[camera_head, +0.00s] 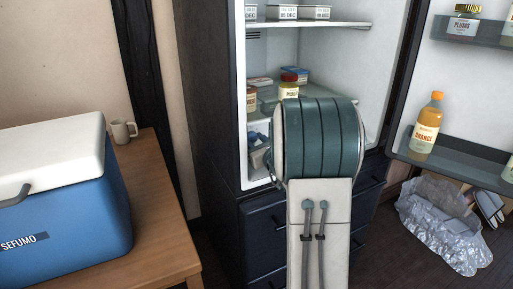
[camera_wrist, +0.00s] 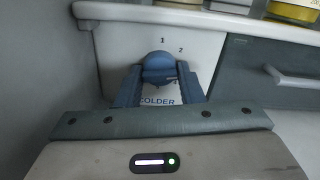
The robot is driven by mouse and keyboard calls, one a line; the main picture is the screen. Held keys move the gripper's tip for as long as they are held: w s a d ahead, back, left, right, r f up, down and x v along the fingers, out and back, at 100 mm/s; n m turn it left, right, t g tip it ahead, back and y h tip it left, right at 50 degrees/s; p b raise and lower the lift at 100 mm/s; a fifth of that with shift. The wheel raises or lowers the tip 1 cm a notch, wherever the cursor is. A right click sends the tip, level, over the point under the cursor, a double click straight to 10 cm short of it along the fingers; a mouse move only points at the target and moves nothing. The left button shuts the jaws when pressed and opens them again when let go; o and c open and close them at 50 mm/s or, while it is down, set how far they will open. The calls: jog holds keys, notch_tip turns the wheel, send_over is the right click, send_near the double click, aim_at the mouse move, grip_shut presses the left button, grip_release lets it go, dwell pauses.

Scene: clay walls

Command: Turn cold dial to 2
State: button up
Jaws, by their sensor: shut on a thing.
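The cold dial (camera_wrist: 158,62) is a round blue knob on a pale panel inside the fridge, in the wrist view. The number 1 is printed above it, 2 to its upper right, and the word COLDER below it. Another mark at its lower right is partly covered. My gripper (camera_wrist: 158,80) is shut on the dial, with one blue finger on each side. Where the dial points cannot be told clearly. In the head view my arm reaches into the open fridge (camera_head: 210,100) and hides the dial and gripper.
Fridge shelves (camera_head: 310,25) with boxes and a jar (camera_head: 289,86) lie above my arm. The open door at the right holds an orange bottle (camera_head: 427,123). A blue cooler (camera_head: 65,200) and a mug (camera_head: 123,131) stand on a wooden table.

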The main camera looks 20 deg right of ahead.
jog(key=n+b, duration=0.2)
jog(key=b, duration=0.1)
jog(key=n+b, duration=0.2)
jog(key=b, duration=0.1)
jog(key=shift+d+f, duration=0.1)
jog(key=shift+f, duration=0.25)
jog(key=n+b, duration=0.1)
jog(key=b, duration=0.1)
jog(key=n+b, duration=0.1)
jog(key=b, duration=0.1)
jog(key=shift+r+n, duration=0.25)
jog(key=shift+n, duration=0.15)
jog(key=shift+r, duration=0.1)
jog(key=o, duration=1)
jog(key=shift+c, duration=0.2)
jog(key=shift+s, duration=0.1)
jog(key=s+p, duration=0.2)
jog(key=s, duration=1.1)
jog(key=shift+s+d, duration=0.25)
jog(key=shift+s, duration=0.1)
